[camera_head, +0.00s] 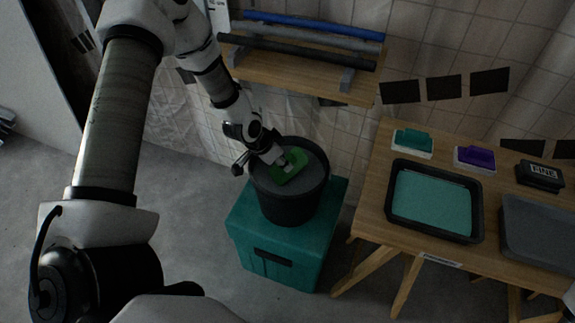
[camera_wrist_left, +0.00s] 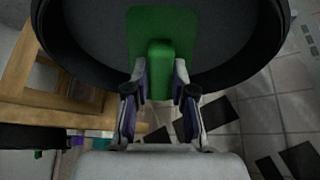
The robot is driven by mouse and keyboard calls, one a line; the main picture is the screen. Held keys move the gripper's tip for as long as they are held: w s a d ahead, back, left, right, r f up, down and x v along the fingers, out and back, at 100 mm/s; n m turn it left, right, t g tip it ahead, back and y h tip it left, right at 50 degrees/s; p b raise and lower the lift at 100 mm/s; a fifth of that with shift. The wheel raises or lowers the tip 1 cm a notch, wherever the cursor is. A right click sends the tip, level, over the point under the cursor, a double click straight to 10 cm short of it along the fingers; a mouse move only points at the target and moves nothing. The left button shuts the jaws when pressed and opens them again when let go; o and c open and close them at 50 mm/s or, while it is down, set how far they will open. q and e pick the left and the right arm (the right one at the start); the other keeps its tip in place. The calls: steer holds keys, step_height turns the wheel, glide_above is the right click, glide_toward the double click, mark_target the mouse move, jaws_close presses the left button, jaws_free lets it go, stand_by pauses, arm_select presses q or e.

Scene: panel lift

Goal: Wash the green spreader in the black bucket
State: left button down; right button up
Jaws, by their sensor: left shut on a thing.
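The black bucket (camera_head: 290,206) stands on a teal box in the head view. Its rim also shows in the left wrist view (camera_wrist_left: 262,40). The green spreader (camera_head: 291,168) is at the bucket's mouth, over the grey inside. In the left wrist view the spreader (camera_wrist_left: 180,28) shows a flat green plate with a raised handle. My left gripper (camera_head: 279,161) reaches down to the bucket from the upper left and is shut on the spreader's handle. How deep the spreader sits in the bucket is hard to tell. My right gripper is not in view.
The teal box (camera_head: 275,250) stands on the floor. A wooden table (camera_head: 378,215) at right holds a tray of teal material (camera_head: 395,213), a grey tray (camera_head: 505,235), teal (camera_head: 412,140) and purple (camera_head: 474,156) tools, and a "FINE" block (camera_head: 540,176). A shelf (camera_head: 290,70) with rolls is behind.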

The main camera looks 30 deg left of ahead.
arm_select(q)
step_height(320, 180, up, 10)
steer(key=p, duration=0.8)
steer(key=shift+f+p, duration=0.15)
steer(key=shift+p, duration=0.15)
steer(key=shift+f, duration=0.1)
stand_by(0.5)
